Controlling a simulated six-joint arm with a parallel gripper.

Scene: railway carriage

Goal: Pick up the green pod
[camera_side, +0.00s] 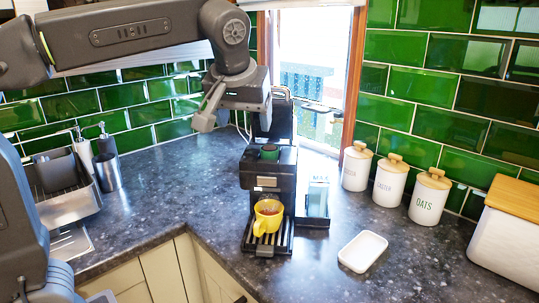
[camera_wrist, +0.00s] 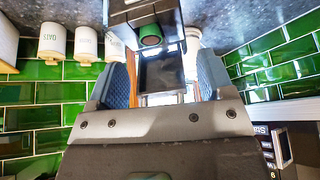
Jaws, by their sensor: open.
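The green pod (camera_side: 269,152) sits in the top of the black coffee machine (camera_side: 267,181). In the wrist view the pod (camera_wrist: 150,35) shows as a dark green round shape near the top, beyond the fingertips and roughly between them. My gripper (camera_side: 232,112) is above the machine, to the upper left of the pod in the side view, and apart from it. In the wrist view my gripper (camera_wrist: 163,76) has its two blue-patterned fingers spread, with nothing held between them. The far finger is hard to make out in the side view.
A yellow mug (camera_side: 267,217) stands on the machine's drip tray. A white dish (camera_side: 362,251), lidded canisters (camera_side: 390,180) and a bread bin (camera_side: 510,236) are to the right. A dish rack (camera_side: 62,190) and metal cup (camera_side: 107,172) are left. Green-tiled walls close the back.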

